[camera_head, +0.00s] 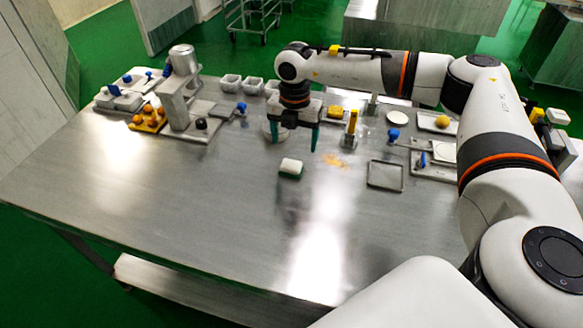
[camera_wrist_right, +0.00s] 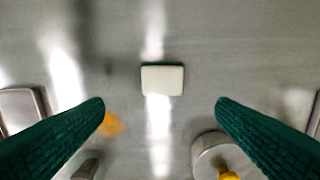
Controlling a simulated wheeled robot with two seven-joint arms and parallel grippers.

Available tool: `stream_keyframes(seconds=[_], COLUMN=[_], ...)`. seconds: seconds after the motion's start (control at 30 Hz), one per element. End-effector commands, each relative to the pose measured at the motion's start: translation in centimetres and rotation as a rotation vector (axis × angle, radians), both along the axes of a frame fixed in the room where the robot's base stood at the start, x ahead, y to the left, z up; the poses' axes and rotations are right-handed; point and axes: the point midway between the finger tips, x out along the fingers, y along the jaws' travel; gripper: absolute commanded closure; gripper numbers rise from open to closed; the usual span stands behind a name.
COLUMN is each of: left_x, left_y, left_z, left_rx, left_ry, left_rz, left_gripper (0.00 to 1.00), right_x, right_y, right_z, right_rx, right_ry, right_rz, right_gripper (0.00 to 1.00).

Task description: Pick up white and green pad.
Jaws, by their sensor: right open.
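The white and green pad (camera_head: 290,168) lies on the steel table, white side up with green below, near the middle of the head view. In the right wrist view the pad (camera_wrist_right: 162,79) sits between and beyond the two fingertips, apart from both. My right gripper (camera_head: 295,139) is open and empty, above the table and behind the pad in the head view. Its green fingers (camera_wrist_right: 160,102) are spread wide in the right wrist view. My left gripper is in neither view.
Orange crumbs (camera_head: 335,160) lie right of the pad, with an empty metal tray (camera_head: 386,175) beyond. The machine (camera_head: 182,95) is at the left. The table's front is clear.

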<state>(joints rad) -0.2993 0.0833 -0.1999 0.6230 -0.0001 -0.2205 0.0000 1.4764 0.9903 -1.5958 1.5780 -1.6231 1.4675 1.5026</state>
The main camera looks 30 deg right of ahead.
Motion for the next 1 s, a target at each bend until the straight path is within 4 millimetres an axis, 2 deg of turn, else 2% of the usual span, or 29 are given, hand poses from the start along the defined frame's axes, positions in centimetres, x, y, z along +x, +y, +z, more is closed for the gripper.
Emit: stream_keyframes(seconds=[0.1,0.33,0.6,0.87,0.9,1.0], left_x=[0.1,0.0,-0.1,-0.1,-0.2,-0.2], left_y=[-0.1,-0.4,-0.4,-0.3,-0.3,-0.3], left_z=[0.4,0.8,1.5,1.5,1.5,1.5], left_rx=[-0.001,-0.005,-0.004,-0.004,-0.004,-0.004], left_ry=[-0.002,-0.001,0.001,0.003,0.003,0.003], left_rz=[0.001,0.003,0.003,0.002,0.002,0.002], left_gripper=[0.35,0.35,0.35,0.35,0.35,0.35], right_x=[0.0,0.0,0.0,0.1,0.1,0.1], right_y=[0.0,0.1,0.4,0.4,0.3,0.3], right_z=[-1.6,-3.3,-7.1,-7.6,-7.6,-7.6], right_rx=[-0.002,-0.001,-0.001,-0.001,-0.001,-0.001], right_ry=[0.002,0.002,0.002,-0.001,-0.001,-0.001], right_rz=[0.0,0.0,0.0,0.0,0.0,0.0], right_gripper=[0.2,0.2,0.2,0.2,0.22,0.38])
